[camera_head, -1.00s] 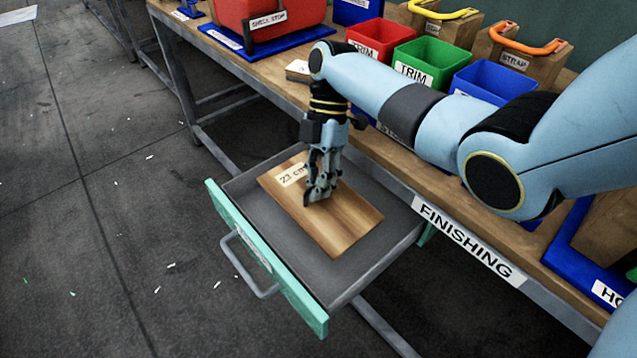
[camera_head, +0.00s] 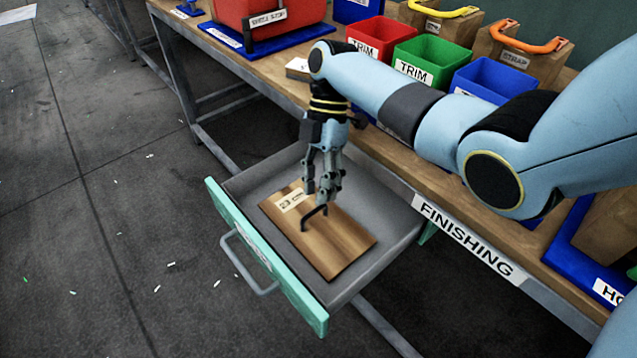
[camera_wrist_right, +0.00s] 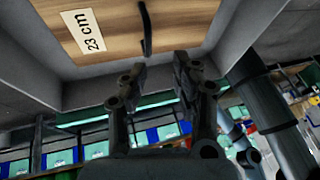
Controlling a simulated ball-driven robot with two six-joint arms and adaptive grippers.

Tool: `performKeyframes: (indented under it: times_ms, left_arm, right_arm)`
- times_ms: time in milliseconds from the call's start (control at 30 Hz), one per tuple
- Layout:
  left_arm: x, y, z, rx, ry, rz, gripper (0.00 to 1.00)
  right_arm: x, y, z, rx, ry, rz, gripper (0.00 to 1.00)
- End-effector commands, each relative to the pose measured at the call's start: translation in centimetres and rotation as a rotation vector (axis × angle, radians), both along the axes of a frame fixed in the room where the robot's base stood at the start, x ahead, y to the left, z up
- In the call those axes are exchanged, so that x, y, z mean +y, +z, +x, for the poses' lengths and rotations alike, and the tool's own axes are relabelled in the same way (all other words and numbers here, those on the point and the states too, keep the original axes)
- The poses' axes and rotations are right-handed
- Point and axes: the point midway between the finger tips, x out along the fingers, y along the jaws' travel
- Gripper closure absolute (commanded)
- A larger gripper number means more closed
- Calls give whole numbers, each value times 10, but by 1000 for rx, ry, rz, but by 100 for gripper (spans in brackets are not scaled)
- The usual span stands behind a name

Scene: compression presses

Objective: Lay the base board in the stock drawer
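The wooden base board (camera_head: 340,245), with a "23 cm" label and a dark handle (camera_head: 313,215), lies flat inside the open stock drawer (camera_head: 375,278). My right gripper (camera_head: 322,195) is just above the board near the handle. Its fingers are apart and empty. In the right wrist view the board (camera_wrist_right: 185,20) and its handle (camera_wrist_right: 146,28) are beyond the parted fingertips of the right gripper (camera_wrist_right: 160,70). The handle stands clear of the fingers there. My left gripper is not in view.
The drawer's green front (camera_head: 265,255) has a grey pull handle. The bench above (camera_head: 385,150) holds red, green and blue bins (camera_head: 418,62) and wooden blocks with coloured handles. My right arm reaches across the bench. Grey floor lies open at left.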

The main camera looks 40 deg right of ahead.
Motion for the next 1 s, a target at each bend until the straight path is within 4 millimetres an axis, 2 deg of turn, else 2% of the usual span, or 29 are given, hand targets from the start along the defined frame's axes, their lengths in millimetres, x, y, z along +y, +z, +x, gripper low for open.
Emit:
performKeyframes:
  times_ms: [33,133,367,533,700,1000]
  left_arm:
    - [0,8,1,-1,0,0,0]
    - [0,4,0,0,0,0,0]
    - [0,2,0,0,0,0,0]
    - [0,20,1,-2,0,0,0]
    - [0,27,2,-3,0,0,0]
    - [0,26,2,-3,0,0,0]
  right_arm:
    - [0,11,1,-3,0,0,71]
    - [-8,26,8,-7,0,-1,71]
    - [-29,73,24,-5,0,-2,71]
    - [-39,104,32,-2,-1,0,71]
    - [-44,113,36,-2,-1,0,71]
    - [-44,112,36,-1,0,0,71]
